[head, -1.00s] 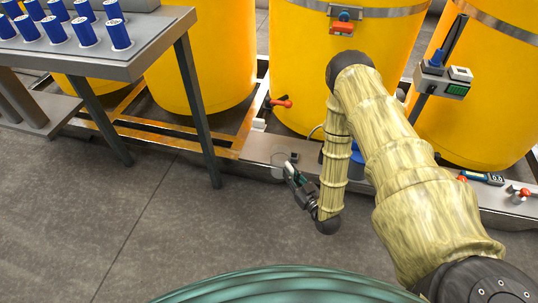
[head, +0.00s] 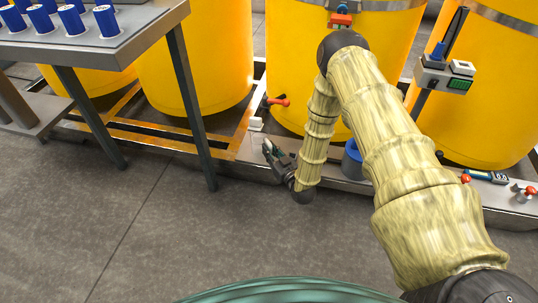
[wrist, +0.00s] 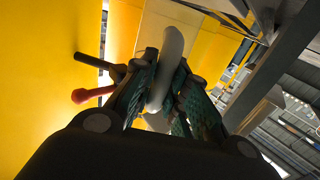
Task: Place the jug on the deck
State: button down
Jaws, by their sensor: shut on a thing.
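My gripper (head: 272,153) is low at the front edge of the grey metal deck (head: 345,183), in front of the yellow drums. In the wrist view its dark green fingers (wrist: 165,82) are shut on a pale, rounded bar (wrist: 171,50), which looks like the handle of the jug.
A blue container (head: 352,160) stands on the deck, partly behind my arm. A red-handled valve (head: 279,101) juts from the drum behind my gripper. A grey table (head: 150,40) with several blue cups is at upper left, its leg left of my gripper.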

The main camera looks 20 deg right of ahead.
jog(key=shift+w+f+b, duration=0.3)
jog(key=shift+f+b, duration=0.2)
jog(key=shift+f, duration=0.25)
jog(key=shift+f, duration=0.15)
jog(key=c, duration=1.4)
grip_release()
jog(key=shift+s+r, duration=0.25)
jog(key=s+d+p, duration=0.2)
jog(key=s+p, duration=0.4)
jog(key=s, duration=0.5)
jog(key=s+a+f+g+h, duration=0.1)
jog(key=s+a+f+g, duration=0.45)
jog(key=s, duration=0.25)
jog(key=s+a+f+m+g+h, duration=0.15)
jog(key=s+g, duration=0.65)
jog(key=s, duration=0.9)
jog(key=s+r+g, duration=0.1)
jog(key=s, duration=0.2)
jog(key=s+g, duration=0.1)
jog(key=s, duration=0.3)
jog(key=s+r+m+g+h, duration=0.1)
jog(key=s+g, duration=0.1)
jog(key=s, duration=0.2)
jog(key=shift+d+r+b, duration=0.3)
jog(key=shift+d+r, duration=0.05)
jog(key=shift+d, duration=0.05)
